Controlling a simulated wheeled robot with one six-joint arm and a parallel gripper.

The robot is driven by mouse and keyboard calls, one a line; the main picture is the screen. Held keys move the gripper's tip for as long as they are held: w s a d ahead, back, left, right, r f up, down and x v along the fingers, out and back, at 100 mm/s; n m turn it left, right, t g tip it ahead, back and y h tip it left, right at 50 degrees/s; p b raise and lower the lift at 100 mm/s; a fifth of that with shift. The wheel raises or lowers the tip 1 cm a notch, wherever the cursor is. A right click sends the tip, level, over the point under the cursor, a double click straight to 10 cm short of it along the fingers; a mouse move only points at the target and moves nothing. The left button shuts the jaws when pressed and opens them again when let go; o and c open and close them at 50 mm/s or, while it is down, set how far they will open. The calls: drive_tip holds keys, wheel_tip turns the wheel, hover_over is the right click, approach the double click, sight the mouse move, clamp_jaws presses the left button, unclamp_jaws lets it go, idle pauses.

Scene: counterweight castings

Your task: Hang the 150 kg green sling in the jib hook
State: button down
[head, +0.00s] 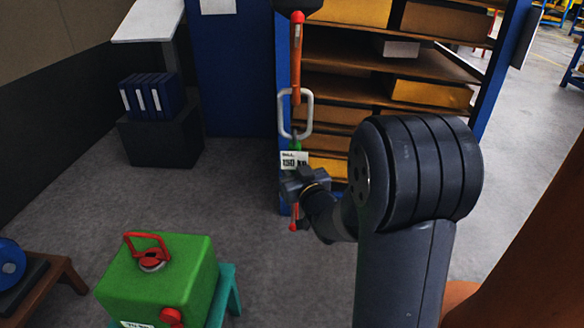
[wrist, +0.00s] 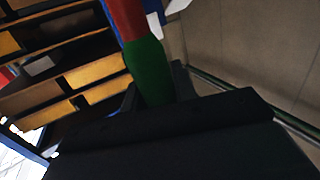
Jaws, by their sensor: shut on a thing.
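The sling hangs upright in the head view, with a grey ring (head: 282,115) on top, a short green part (head: 295,144), a white tag reading 150 kg, and a red lower end (head: 293,224). My gripper (head: 300,180) is shut on the sling just below the tag. In the wrist view the sling's green part (wrist: 147,70) stands between the jaws, with red beyond it. The orange jib hook (head: 297,55) hangs from a dark block at the top. Its lower end overlaps the top of the ring; I cannot tell whether the ring is seated in it.
A green casting (head: 185,262) with a red handle sits on a teal stand at the lower left. A blue shelf rack with yellow bins (head: 430,93) stands behind the hook. A black box (head: 160,143) with blue binders stands at the left. Grey floor is clear between.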

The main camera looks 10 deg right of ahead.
drive_tip(key=c, duration=1.1)
unclamp_jaws()
drive_tip(key=shift+o, duration=0.2)
drive_tip(key=shift+f, duration=0.1)
drive_tip(key=s+d+b, duration=0.1)
drive_tip(key=s+b, duration=0.1)
drive_tip(key=s, duration=0.8)
drive_tip(key=shift+s+d, duration=0.3)
drive_tip(key=shift+s, duration=0.05)
drive_tip(key=shift+w, duration=0.15)
drive_tip(key=w, duration=0.3)
drive_tip(key=w+a+p, duration=0.1)
drive_tip(key=w, duration=0.2)
drive_tip(key=w+p, duration=0.1)
drive_tip(key=w, duration=0.3)
drive_tip(key=shift+w+a, duration=0.1)
drive_tip(key=shift+a, duration=0.2)
drive_tip(key=shift+w+r+p, duration=0.15)
drive_tip(key=shift+r+p, duration=0.15)
drive_tip(key=shift+r, duration=0.2)
